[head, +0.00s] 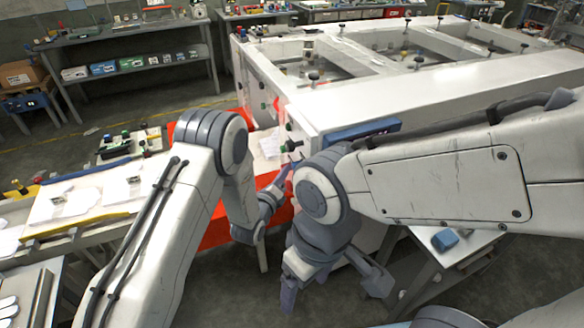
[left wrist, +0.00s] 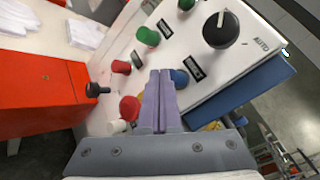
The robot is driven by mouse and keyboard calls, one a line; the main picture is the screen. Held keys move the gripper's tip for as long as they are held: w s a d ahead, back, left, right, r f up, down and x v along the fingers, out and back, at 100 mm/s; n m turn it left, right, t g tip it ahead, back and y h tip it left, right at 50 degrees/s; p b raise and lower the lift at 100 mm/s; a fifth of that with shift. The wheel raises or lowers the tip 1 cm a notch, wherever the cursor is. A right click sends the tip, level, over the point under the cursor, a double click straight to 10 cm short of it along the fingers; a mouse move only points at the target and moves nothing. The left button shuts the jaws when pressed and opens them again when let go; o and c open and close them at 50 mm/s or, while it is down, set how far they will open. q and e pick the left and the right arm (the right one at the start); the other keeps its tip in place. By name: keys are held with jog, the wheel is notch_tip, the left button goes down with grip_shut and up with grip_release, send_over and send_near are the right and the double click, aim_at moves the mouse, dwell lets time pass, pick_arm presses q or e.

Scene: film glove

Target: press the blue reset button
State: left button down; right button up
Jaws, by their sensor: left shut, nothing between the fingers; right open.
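The blue button (left wrist: 180,77) sits on a white control panel (left wrist: 185,45) in the left wrist view, partly covered by my left gripper's fingers. My left gripper (left wrist: 160,73) is shut and empty, its tips just left of the blue button in the picture. I cannot tell whether they touch it. In the head view my left gripper (head: 284,176) is in front of the machine's near end, and the blue button cannot be made out there. My right gripper (head: 334,286) is open and empty, lower down, pointing at the floor.
A green button (left wrist: 147,36), red buttons (left wrist: 120,67) and a black knob (left wrist: 221,29) marked AUTO surround the blue button. A red panel (left wrist: 40,100) with a black knob stands left. A workbench (head: 90,190) with gloves is at left in the head view.

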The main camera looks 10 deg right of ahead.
pick_arm(q)
jog(key=shift+d, duration=0.3)
jog(key=shift+a, duration=0.15)
dwell(0.4)
jog(key=shift+s+a+b, duration=0.2)
jog(key=shift+a+b, duration=0.1)
jog(key=shift+a, duration=0.4)
jog(key=shift+s+a+b, duration=0.1)
jog(key=shift+s+a, duration=0.15)
jog(key=shift+a, duration=0.55)
jog(key=shift+s+a+b, duration=0.15)
jog(key=shift+s+a, duration=0.15)
jog(key=shift+a, duration=0.5)
jog(key=shift+s+a+b, duration=0.1)
jog(key=shift+s+a, duration=0.15)
jog(key=shift+a, duration=0.55)
